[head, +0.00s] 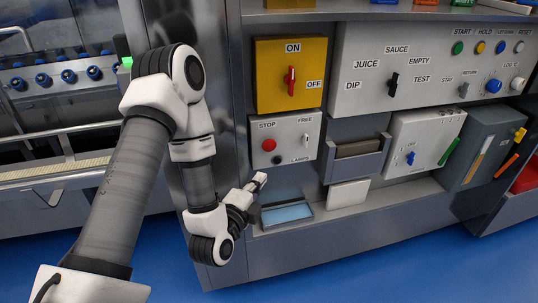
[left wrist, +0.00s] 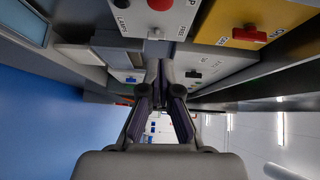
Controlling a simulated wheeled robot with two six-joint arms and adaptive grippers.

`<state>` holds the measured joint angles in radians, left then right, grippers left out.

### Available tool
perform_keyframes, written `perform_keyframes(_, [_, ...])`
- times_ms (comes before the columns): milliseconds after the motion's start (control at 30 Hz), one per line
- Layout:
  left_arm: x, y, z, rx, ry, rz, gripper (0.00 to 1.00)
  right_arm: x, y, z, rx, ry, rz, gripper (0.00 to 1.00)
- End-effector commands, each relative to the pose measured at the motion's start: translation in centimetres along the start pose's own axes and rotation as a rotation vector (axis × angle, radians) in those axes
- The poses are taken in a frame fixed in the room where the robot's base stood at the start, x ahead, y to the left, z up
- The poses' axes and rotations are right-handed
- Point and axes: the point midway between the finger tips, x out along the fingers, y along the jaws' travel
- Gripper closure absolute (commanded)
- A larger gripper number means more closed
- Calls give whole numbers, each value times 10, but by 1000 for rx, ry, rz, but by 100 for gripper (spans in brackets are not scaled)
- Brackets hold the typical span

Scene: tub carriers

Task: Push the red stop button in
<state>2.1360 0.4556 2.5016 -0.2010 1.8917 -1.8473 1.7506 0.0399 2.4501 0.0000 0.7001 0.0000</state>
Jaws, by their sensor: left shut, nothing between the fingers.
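The red stop button (head: 269,144) is a round red knob under the STOP label on a small light-grey panel (head: 298,133). It also shows at the top edge of the left wrist view (left wrist: 160,4), partly cut off. I cannot tell whether it is pressed in. A black button (head: 277,160) sits just below it, by the LAMPS label. My left gripper (head: 260,179) is shut and empty, below the stop panel and apart from the button. In the left wrist view its fingers (left wrist: 160,72) meet at the tips. My right gripper is not in view.
A yellow ON/OFF box (head: 290,72) with a red handle is above the stop panel. A grey bin (head: 356,156) juts out to its right. A blue-topped tray (head: 286,215) is below my left gripper. A wide switch panel (head: 430,65) is at the upper right.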

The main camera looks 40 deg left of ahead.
Motion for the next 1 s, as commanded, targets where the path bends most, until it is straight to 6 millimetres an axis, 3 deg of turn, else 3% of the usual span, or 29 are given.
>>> perform_keyframes(233, [26, 10, 1, -2, -1, -8, 100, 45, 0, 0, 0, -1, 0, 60])
perform_keyframes(300, [42, 0, 0, 2, 1, -4, 100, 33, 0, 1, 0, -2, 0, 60])
perform_keyframes(600, [105, 1, 5, -4, -3, -1, 100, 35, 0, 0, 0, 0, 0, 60])
perform_keyframes(800, [124, 1, 25, -2, -1, 0, 100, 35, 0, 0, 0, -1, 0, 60])
perform_keyframes(1000, [128, 1, 29, -1, 0, 2, 100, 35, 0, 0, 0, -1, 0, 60])
